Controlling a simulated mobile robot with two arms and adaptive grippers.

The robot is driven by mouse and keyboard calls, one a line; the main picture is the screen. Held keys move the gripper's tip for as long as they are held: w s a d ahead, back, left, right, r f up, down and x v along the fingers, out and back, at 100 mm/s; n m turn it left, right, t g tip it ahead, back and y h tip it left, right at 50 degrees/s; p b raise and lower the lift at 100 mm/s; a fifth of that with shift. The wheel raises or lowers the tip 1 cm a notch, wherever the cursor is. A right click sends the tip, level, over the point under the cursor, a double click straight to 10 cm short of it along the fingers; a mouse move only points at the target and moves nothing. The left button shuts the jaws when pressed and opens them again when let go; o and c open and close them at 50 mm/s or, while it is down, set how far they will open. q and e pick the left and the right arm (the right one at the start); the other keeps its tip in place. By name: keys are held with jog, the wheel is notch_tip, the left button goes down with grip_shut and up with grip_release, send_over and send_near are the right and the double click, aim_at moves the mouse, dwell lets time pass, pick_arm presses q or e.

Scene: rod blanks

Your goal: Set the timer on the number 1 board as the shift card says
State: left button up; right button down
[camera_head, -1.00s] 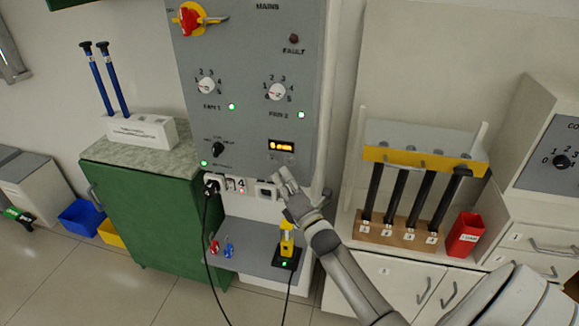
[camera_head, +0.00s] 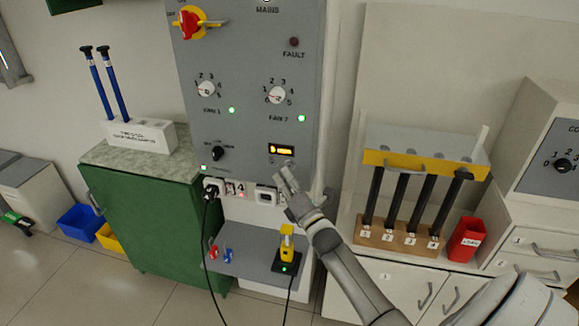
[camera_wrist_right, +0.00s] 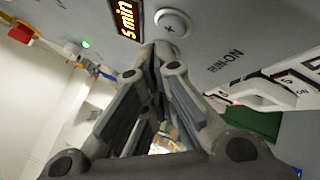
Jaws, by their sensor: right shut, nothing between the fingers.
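The timer display (camera_head: 281,149) glows orange on the grey mains board (camera_head: 245,50). In the wrist view the display (camera_wrist_right: 126,20) reads 5 min. Beside it is a round white plus button (camera_wrist_right: 172,24); RUN-ON is printed nearby. My right gripper (camera_head: 281,175) is shut and empty, its fingertips just below the display. In the wrist view its tips (camera_wrist_right: 158,50) are close against the near edge of the plus button; I cannot tell whether they touch. My left gripper is not in view. I see no readable shift card and no clear number on this board.
A red mains switch (camera_head: 189,23), fan dials (camera_head: 277,95) and a black knob (camera_head: 218,153) are on the board. Sockets and a plugged cable (camera_head: 209,188) sit below, above a grey shelf (camera_head: 245,262). A rod rack (camera_head: 400,235) and red bin (camera_head: 467,238) stand right.

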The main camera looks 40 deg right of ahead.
jog(key=shift+w+d, duration=0.1)
dwell(0.7)
jog(key=shift+w+d, duration=0.2)
jog(key=shift+w+d+b, duration=0.25)
jog(key=shift+d+b, duration=0.05)
jog(key=shift+b, duration=0.25)
dwell(0.6)
jog(key=shift+s+a+p, duration=0.35)
jog(key=shift+s+a, duration=0.2)
jog(key=shift+a, duration=0.05)
dwell(0.4)
jog(key=s+a+p, duration=0.1)
jog(key=s+a, duration=0.2)
jog(key=shift+s+a+p, duration=0.1)
jog(key=shift+a+p, duration=0.25)
jog(key=shift+a, duration=0.05)
